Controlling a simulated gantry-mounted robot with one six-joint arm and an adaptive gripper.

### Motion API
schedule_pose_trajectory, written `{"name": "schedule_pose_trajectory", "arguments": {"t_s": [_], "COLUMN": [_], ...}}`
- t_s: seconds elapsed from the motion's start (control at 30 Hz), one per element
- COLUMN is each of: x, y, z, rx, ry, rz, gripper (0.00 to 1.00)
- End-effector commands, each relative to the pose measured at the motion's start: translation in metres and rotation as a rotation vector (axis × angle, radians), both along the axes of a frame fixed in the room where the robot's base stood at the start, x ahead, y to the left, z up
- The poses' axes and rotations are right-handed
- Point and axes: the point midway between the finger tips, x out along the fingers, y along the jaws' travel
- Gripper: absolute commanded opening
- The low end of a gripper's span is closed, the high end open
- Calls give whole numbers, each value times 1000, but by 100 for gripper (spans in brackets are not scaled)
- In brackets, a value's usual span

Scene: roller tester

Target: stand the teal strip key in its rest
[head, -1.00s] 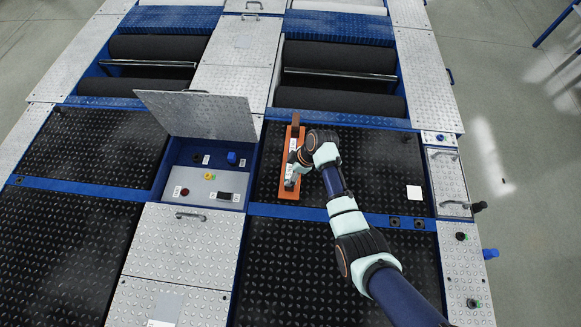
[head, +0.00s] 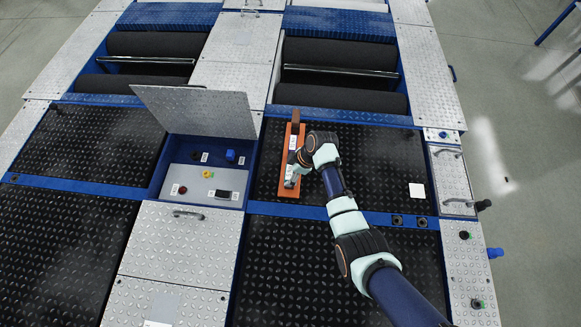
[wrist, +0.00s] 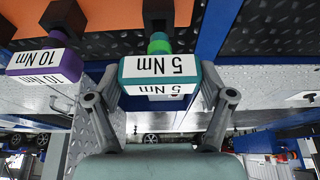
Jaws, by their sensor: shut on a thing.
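The teal key (wrist: 160,85), a block labelled "5 Nm" with a green neck, is between the fingers of my gripper (wrist: 160,100) in the wrist view. My gripper is shut on it. The neck points at a dark block (wrist: 168,14) on the orange board; I cannot tell whether it sits in that block or only meets it. In the head view my gripper (head: 290,182) is low at the near end of the orange board (head: 287,150), and the teal key is too small to make out there.
A purple key (wrist: 45,68) labelled "10 Nm" is close on the left in the wrist view, by another dark block (wrist: 66,18). In the head view an open-lidded control box (head: 205,175) stands left of the board.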

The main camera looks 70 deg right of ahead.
Motion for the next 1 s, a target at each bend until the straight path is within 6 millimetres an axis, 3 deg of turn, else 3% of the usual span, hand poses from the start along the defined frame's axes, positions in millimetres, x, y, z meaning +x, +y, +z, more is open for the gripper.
{"name": "schedule_pose_trajectory", "arguments": {"t_s": [0.47, 0.5, 0.6, 1.0], "x": [0, 0, 0, -2], "y": [0, 0, 0, -1], "z": [-15, -14, -14, -9], "rx": [0, -1, 0, -1], "ry": [0, -1, 0, 0], "rz": [0, 1, 0, 0], "gripper": [11, 84, 100, 100]}}
